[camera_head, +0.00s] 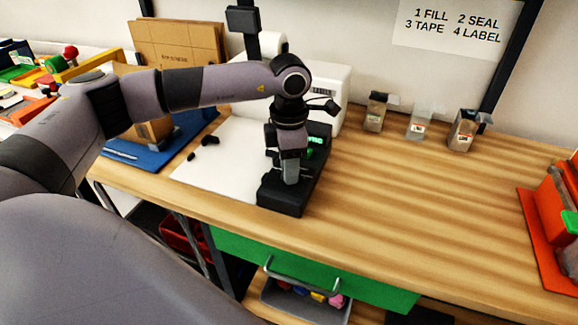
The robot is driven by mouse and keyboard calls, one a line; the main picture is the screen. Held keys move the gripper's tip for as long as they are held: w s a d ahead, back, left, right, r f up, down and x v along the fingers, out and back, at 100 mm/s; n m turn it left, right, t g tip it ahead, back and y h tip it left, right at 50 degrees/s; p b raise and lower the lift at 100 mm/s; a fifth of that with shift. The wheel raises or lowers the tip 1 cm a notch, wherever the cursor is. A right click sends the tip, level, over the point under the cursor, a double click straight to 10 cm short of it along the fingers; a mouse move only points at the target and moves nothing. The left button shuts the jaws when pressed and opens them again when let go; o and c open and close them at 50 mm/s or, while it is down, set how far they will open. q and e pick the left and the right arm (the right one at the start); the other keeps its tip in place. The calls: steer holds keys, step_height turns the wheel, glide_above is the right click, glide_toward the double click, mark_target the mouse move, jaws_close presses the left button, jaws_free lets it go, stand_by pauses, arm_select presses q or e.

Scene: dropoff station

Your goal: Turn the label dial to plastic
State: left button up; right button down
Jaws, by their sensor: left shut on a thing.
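A black label device (284,196) stands on the wooden table, at the right edge of a white mat. A small green-lit display (315,140) shows on its upper part, too small to read. My left gripper (291,178) points down over the front of the device, low against its top. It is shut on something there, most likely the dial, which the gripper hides. I cannot tell which way the dial points. My right gripper is not in view.
A white machine (328,90) stands behind the device. A blue mat (148,155) with a cardboard box lies left, and an orange tray (545,240) sits far right. The table's middle right is clear.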

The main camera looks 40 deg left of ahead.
arm_select(q)
steer(key=shift+n, duration=1.2)
steer(key=shift+r, duration=0.1)
steer(key=o, duration=1)
step_height(320, 180, up, 7)
steer(key=shift+r+b, duration=0.1)
steer(key=shift+b, duration=0.45)
